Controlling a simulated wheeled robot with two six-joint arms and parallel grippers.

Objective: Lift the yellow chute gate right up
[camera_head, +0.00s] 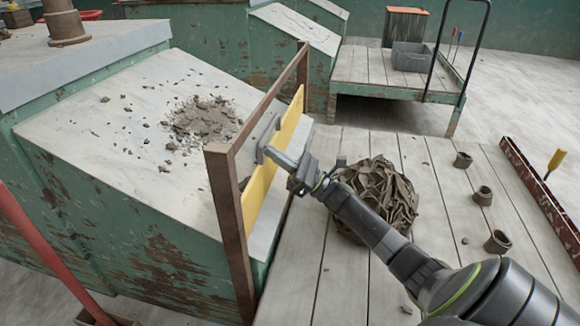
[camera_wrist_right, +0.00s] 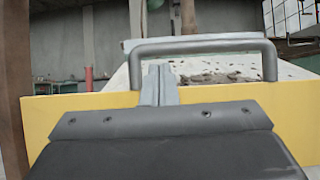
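The yellow chute gate (camera_head: 262,185) is a flat board standing upright across the chute's lower end, between two brown posts. It sits low, with an open gap between its top edge and the brown crossbar (camera_head: 255,100). In the right wrist view the gate (camera_wrist_right: 75,115) spans the width, with a grey loop handle (camera_wrist_right: 200,46) rising in front of the chute. My right gripper (camera_head: 268,150) is at the handle. Its fingers (camera_wrist_right: 160,80) look pressed together, their tips inside the loop below the bar; I cannot tell whether they touch it. My left gripper is not seen.
Grey trimmings (camera_head: 204,122) lie heaped on the sloping chute (camera_head: 120,150) behind the gate. A crumpled brown bundle (camera_head: 378,195) sits on the planks (camera_head: 340,270) close beside my right forearm. Several small pots, one here (camera_head: 497,242), stand further right.

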